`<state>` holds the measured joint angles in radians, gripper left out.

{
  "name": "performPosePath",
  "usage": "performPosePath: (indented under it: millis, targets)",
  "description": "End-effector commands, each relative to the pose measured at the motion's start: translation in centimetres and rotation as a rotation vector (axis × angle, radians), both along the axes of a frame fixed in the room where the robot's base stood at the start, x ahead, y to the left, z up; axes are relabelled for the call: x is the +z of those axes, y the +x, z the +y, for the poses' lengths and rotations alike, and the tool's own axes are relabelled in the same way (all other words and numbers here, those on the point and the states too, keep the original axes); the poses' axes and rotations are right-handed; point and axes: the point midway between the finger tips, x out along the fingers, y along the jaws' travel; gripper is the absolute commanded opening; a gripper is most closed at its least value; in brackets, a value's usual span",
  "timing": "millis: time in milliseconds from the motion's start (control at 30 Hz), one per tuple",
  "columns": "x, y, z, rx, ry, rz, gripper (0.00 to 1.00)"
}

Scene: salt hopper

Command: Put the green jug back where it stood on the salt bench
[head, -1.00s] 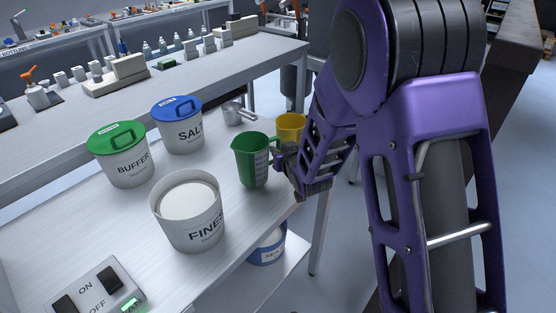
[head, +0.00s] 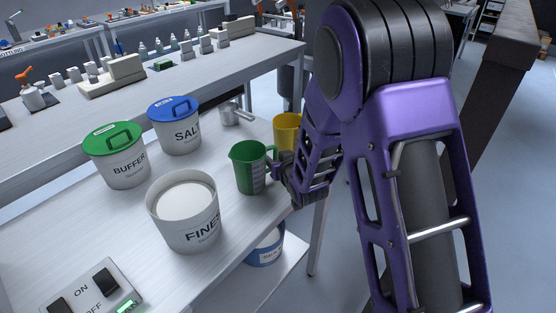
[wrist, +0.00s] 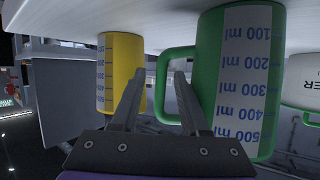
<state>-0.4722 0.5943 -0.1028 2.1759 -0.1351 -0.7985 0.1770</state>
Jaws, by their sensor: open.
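The green jug (head: 248,168) stands upright on the salt bench (head: 115,225), near its right edge. The wrist view is upside down and shows the jug (wrist: 207,60) with its scale strip and its handle towards my gripper. My gripper (wrist: 158,80) is open, with its fingers at the handle (wrist: 160,88), one on either side of the handle's upright bar. Whether a finger touches it I cannot tell. In the head view my gripper (head: 278,176) is just right of the jug, its fingertips partly hidden.
A yellow jug (head: 287,130) stands behind my gripper, close by. A FINES tub (head: 184,230), a BUFFER tub (head: 120,168), a SALT tub (head: 178,137) and a metal scoop (head: 232,113) are on the bench. A switch box (head: 92,290) is at the front left.

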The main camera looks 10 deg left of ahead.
Motion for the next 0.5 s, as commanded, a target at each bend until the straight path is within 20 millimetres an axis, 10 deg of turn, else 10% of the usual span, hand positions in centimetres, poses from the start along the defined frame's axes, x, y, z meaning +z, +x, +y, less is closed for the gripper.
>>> performPosePath:
  millis: [500]
  targets:
    - [3.9,-7.3,-3.7,-0.001,0.001,-0.001,0.45]
